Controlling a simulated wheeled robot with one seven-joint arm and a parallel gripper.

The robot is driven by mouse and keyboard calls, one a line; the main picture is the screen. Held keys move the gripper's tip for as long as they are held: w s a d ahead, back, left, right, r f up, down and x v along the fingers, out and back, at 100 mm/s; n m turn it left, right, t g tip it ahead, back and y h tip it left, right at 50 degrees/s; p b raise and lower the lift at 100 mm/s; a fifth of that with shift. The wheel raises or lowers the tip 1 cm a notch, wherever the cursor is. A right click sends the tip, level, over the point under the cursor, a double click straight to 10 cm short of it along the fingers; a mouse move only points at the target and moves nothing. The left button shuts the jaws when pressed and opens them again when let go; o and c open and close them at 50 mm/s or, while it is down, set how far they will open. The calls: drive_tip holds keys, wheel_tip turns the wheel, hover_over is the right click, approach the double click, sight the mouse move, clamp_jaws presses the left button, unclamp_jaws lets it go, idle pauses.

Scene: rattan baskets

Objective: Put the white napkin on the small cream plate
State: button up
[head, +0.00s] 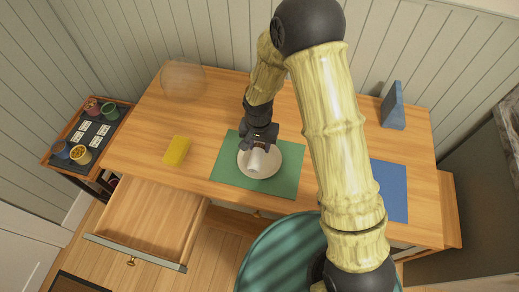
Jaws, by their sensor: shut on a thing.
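The white napkin (256,158), which looks rolled or folded, is between the fingers of my gripper (258,146). My gripper is shut on it and points down over the small cream plate (273,171). The plate lies on a green placemat (227,179) near the front edge of the wooden table. The napkin is above the plate or touching it; I cannot tell which from this view. My gripper hides the napkin's upper part and the plate's far rim.
A yellow block (177,150) lies left of the placemat. A clear round bowl (183,81) stands at the back left, and a blue-grey wedge-shaped object (392,107) at the back right. A blue mat (390,190) lies at right. An open drawer (150,222) juts out at front left.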

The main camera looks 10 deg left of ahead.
sight(260, 152)
wheel_tip(260, 152, down, 4)
drive_tip(key=shift+r+p, duration=0.15)
drive_tip(key=shift+p, duration=0.25)
drive_tip(key=shift+f+b, duration=0.35)
drive_tip(key=shift+b, duration=0.05)
drive_tip(key=shift+f, duration=0.25)
drive_tip(key=o, duration=1)
drive_tip(key=shift+c, duration=0.2)
